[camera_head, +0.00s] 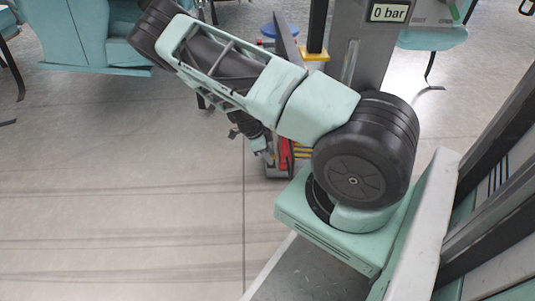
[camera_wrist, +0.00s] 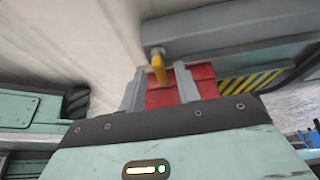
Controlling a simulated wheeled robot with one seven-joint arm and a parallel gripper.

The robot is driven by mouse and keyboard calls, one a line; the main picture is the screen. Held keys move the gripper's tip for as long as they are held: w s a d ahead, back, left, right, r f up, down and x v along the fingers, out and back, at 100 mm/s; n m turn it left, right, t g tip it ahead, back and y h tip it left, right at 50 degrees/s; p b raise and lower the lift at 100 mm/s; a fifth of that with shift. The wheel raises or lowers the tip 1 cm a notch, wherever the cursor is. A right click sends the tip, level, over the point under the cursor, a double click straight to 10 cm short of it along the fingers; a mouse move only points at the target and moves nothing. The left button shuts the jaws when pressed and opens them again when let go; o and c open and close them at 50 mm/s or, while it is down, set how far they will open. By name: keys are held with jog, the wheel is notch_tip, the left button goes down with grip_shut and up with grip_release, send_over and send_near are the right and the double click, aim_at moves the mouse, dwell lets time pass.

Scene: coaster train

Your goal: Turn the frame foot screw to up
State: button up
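In the wrist view a yellow handle (camera_wrist: 158,68) hangs from a round grey fitting on a grey beam (camera_wrist: 230,28); I take it for the foot screw. It points down in the picture. My gripper (camera_wrist: 166,74) has its two grey fingers apart, one on each side of the handle's lower end, with visible gaps. A red block (camera_wrist: 180,88) shows behind and between the fingers. In the head view my gripper (camera_head: 266,157) is low beside a red part (camera_head: 284,153) at the frame's foot. The handle cannot be made out there.
Yellow-black stripes (camera_wrist: 250,82) run right of the red block. A grey post with a "0 bar" display (camera_head: 388,13) rises behind. A blue-topped stool (camera_head: 280,30) and teal seats (camera_head: 95,35) stand at the back. The floor at left (camera_head: 110,190) is clear.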

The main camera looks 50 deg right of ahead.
grip_shut()
jog(key=shift+r+n+p, duration=0.1)
jog(key=shift+n+p, duration=0.2)
jog(key=shift+p, duration=0.1)
jog(key=shift+s+r+n+t+h+p, duration=0.15)
jog(key=shift+n+t+h+p, duration=0.15)
jog(key=shift+n+p, duration=0.7)
jog(key=n+t+p, duration=0.1)
jog(key=n+p, duration=0.1)
jog(key=shift+s+a+h+p, duration=0.1)
jog(key=shift+s+h+p, duration=0.05)
jog(key=shift+h+p, duration=0.2)
jog(key=n+t+p, duration=0.1)
jog(key=n+p, duration=0.2)
jog(key=shift+s+n, duration=0.1)
jog(key=shift+n, duration=0.3)
jog(key=shift+s+a+f+n+t+p, duration=0.1)
jog(key=shift+f+n+t+p, duration=0.1)
jog(key=shift+n+t+p, duration=0.7)
jog(key=shift+n+g+h, duration=0.25)
jog(key=shift+n+g, duration=0.05)
jog(key=shift+n, duration=0.2)
